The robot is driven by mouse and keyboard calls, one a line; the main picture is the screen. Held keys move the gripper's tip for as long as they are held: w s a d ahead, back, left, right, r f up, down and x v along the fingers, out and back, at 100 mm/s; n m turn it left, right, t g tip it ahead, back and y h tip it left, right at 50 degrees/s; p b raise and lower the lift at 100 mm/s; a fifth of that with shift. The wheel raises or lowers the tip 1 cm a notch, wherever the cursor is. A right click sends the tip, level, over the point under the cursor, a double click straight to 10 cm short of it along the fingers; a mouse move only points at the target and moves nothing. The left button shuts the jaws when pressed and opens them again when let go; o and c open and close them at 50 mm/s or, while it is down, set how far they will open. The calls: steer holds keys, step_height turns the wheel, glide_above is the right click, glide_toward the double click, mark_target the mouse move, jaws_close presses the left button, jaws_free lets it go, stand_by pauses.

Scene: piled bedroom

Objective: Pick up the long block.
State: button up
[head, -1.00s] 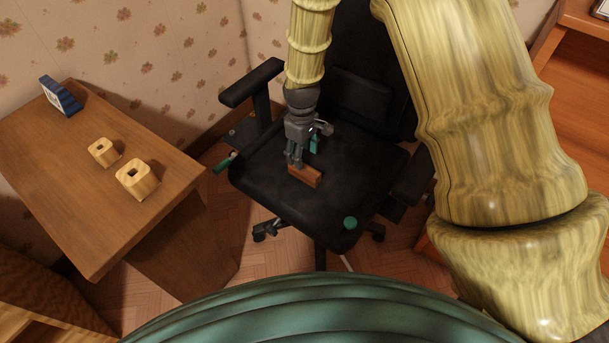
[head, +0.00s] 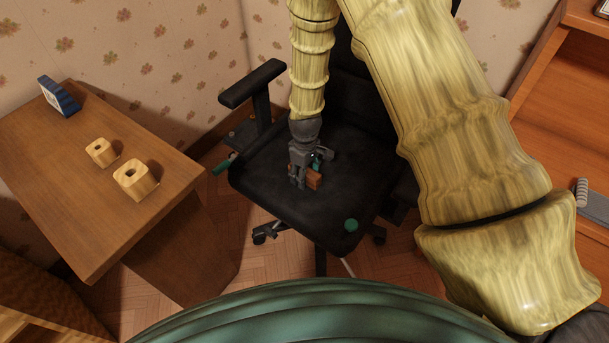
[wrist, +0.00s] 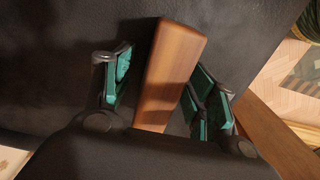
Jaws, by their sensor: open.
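The long block is a reddish-brown wooden bar (wrist: 172,75) lying on the black seat of an office chair (head: 295,210). In the head view only part of the block (head: 314,180) shows beside my gripper (head: 303,184). In the wrist view my gripper (wrist: 165,95) is open, with its teal-padded fingers on either side of the block. A gap shows between the left finger and the block; the right fingers are close to it, and I cannot tell if they touch. The block's near end is hidden behind the gripper body.
A small round green thing (head: 351,225) lies at the seat's front right. The chair's left armrest (head: 252,84) stands near my arm. A wooden table (head: 100,215) at left holds two pale wooden blocks with holes (head: 137,180) and a blue item (head: 60,97).

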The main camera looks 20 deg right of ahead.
steer(key=shift+f, duration=0.1)
steer(key=shift+c, duration=0.2)
steer(key=c, duration=1.1)
